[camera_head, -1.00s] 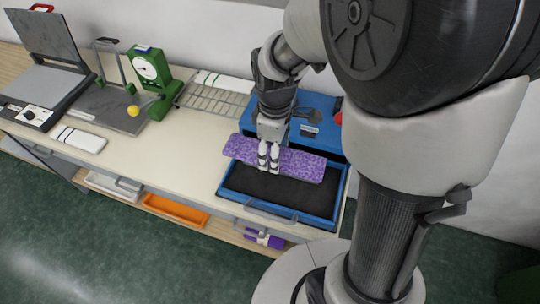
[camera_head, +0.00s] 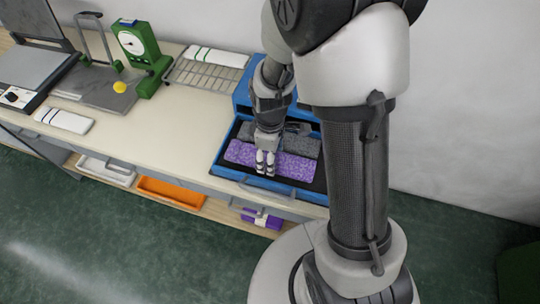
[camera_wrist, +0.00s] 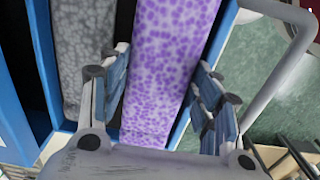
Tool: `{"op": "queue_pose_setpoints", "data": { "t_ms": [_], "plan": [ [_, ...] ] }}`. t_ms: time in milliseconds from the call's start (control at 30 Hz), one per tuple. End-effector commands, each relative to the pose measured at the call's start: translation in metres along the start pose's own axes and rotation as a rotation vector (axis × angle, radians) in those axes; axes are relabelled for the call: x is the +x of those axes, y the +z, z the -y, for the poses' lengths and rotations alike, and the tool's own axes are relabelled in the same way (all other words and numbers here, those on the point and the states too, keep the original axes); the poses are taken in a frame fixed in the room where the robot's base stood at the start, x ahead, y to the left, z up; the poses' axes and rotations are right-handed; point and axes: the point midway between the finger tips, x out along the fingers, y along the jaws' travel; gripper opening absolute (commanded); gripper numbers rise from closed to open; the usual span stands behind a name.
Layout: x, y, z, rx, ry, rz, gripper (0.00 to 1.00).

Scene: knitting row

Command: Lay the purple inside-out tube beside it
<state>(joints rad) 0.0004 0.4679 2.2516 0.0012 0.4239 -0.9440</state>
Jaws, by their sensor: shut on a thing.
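The purple speckled tube (camera_head: 295,166) lies lengthwise inside the open blue drawer, along its front side. It also fills the middle of the wrist view (camera_wrist: 170,50). My gripper (camera_head: 265,165) points down with its fingers on both long sides of the tube and is shut on it; the fingers also show in the wrist view (camera_wrist: 160,100). A grey speckled tube (camera_head: 302,146) lies behind the purple one in the drawer, parallel to it, and shows at left in the wrist view (camera_wrist: 85,45). I cannot tell whether the purple tube's underside touches the drawer floor.
The blue drawer's front wall (camera_head: 240,178) runs close before the purple tube. A wire rack (camera_head: 205,76), a green dial scale (camera_head: 140,50) and a white folded piece (camera_head: 64,121) stand to the left. The pale bench top (camera_head: 160,130) is clear left of the drawer.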

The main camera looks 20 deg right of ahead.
Motion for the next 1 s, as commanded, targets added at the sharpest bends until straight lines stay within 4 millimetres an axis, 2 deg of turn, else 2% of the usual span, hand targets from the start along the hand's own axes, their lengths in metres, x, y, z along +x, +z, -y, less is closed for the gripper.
{"op": "queue_pose_setpoints", "data": {
  "t_ms": [633,667,933,1000],
  "plan": [
    [0.011,0.0,0.0,0.0,0.001,-0.001,0.43],
    [0.01,0.0,0.0,0.0,0.001,-0.001,0.58],
    [0.01,0.0,0.0,0.0,0.001,-0.001,0.76],
    [0.01,0.0,0.0,0.0,0.001,-0.001,0.78]
  ]
}}
